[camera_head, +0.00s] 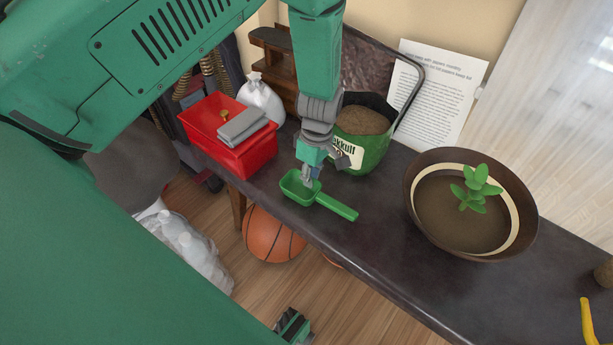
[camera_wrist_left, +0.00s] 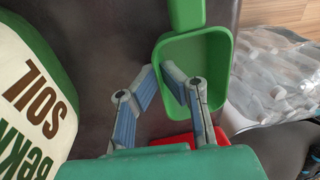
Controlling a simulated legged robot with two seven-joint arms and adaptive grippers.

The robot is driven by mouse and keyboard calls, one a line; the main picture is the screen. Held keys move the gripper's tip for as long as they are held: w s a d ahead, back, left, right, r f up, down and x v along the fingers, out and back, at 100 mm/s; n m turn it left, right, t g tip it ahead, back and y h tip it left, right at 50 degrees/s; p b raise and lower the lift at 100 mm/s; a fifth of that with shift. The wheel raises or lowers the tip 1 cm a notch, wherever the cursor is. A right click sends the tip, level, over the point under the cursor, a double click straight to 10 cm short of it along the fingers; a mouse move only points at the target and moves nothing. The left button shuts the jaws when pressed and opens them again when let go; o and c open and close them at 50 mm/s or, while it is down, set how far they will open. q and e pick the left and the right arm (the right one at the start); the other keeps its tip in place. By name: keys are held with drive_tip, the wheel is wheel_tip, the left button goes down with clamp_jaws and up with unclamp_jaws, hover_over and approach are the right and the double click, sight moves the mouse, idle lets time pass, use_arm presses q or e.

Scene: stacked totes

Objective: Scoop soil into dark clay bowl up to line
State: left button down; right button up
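A green scoop (camera_head: 335,204) lies low over the dark bench, its handle pointing right and towards me. My left gripper (camera_head: 309,181) is at the scoop's tub. In the left wrist view its fingertips (camera_wrist_left: 160,73) are close together at the tub's rim, one inside the scoop (camera_wrist_left: 215,65) and one outside. They look shut on the wall. The dark clay bowl (camera_head: 411,190) stands to the right, with a pale line inside, soil and a green plant. A green soil bag (camera_head: 374,153), open and full, stands behind the gripper.
A red toolbox (camera_head: 245,160) with a grey cloth and a white sack (camera_head: 262,100) are at the left of the bench (camera_head: 390,240). A printed sheet (camera_head: 440,95) leans on the wall. A yellow handle (camera_head: 587,320) is at lower right. A basketball (camera_head: 270,238) lies below.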

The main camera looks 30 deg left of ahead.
use_arm(q)
drive_tip(key=shift+r, duration=0.1)
wheel_tip(320, 180, up, 10)
drive_tip(key=p, duration=0.4)
idle(0.7)
